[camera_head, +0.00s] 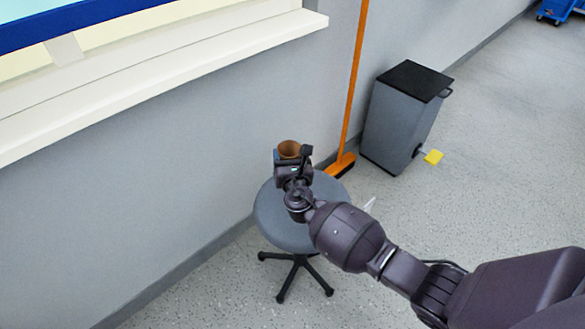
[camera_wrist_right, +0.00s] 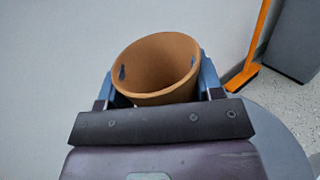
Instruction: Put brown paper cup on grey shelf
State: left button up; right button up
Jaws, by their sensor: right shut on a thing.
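The brown paper cup (camera_head: 289,149) shows in the head view just beyond my right gripper (camera_head: 291,157), over the round grey stool. In the right wrist view the cup (camera_wrist_right: 158,68) sits between the two fingers of my right gripper (camera_wrist_right: 160,85), its open rim tilted toward the camera. The right gripper is shut on the cup. Whether the cup's base touches the stool is hidden. No grey shelf is clearly in view. My left gripper is not in view.
The grey stool (camera_head: 273,219) stands on black legs near the wall. An orange broom (camera_head: 354,85) leans behind it. A grey bin with a black lid (camera_head: 414,80) stands to the right. A white ledge (camera_head: 170,65) runs along the wall.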

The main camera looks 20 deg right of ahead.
pick_arm(q)
jog(key=p, duration=0.2)
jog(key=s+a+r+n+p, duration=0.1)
jog(key=p, duration=0.1)
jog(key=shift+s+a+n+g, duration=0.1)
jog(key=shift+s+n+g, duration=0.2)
pick_arm(e)
notch_tip(320, 180, up, 11)
jog(key=shift+f, duration=0.15)
